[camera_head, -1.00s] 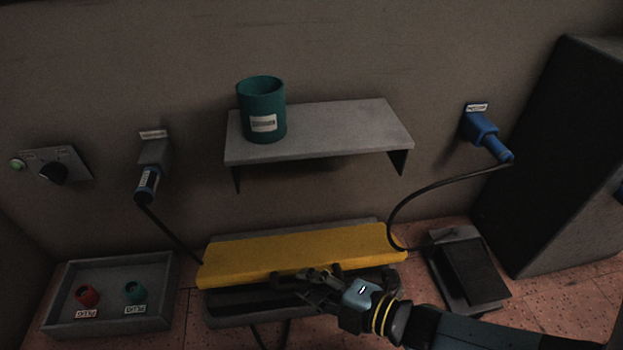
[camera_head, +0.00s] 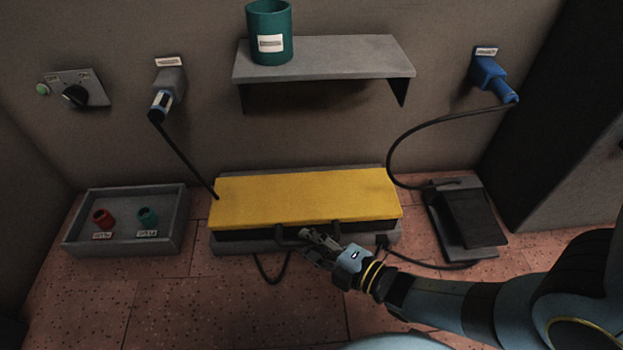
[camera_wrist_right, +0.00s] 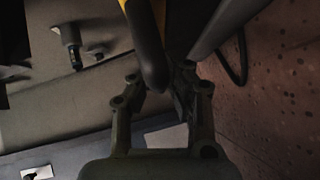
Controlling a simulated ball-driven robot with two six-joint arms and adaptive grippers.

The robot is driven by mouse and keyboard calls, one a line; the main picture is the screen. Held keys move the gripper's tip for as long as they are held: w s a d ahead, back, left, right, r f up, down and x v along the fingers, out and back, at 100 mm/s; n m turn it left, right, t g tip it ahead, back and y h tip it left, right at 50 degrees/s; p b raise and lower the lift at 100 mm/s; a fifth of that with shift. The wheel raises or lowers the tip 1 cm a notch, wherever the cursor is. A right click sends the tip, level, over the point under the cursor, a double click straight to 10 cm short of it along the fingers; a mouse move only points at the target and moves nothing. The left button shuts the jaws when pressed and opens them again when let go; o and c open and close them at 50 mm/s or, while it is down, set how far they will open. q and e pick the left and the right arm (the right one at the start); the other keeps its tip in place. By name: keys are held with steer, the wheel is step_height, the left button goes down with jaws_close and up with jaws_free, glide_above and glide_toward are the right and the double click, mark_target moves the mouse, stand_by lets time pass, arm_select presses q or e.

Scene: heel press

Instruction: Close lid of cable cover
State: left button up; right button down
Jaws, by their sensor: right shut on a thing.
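The yellow lid (camera_head: 305,197) of the cable cover lies over its grey base (camera_head: 230,244) on the floor by the wall. It looks nearly flat, with a dark gap under its front edge. My right gripper (camera_head: 308,238) is at the middle of that front edge, shut on the lid's dark handle. In the right wrist view the handle (camera_wrist_right: 147,50) passes between the fingers (camera_wrist_right: 160,85), with a sliver of yellow lid at the top. The fingers hide part of the handle. My left gripper is out of view.
A grey tray (camera_head: 70,240) with a red and a green piece stands left. A black pedal (camera_head: 472,217) stands right, near a dark cabinet (camera_head: 565,130). A shelf (camera_head: 340,60) with a green cup (camera_head: 269,22) hangs above. Cables run to both ends of the cover.

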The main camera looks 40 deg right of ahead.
steer(key=shift+s+a+f, duration=0.25)
steer(key=c, duration=1.5)
jaws_free()
steer(key=shift+c, duration=0.2)
steer(key=shift+o, duration=1.3)
steer(key=shift+w, duration=0.2)
steer(key=shift+d+r, duration=0.1)
steer(key=shift+r, duration=0.05)
steer(key=shift+r, duration=0.45)
step_height(320, 180, up, 9)
steer(key=shift+f, duration=0.1)
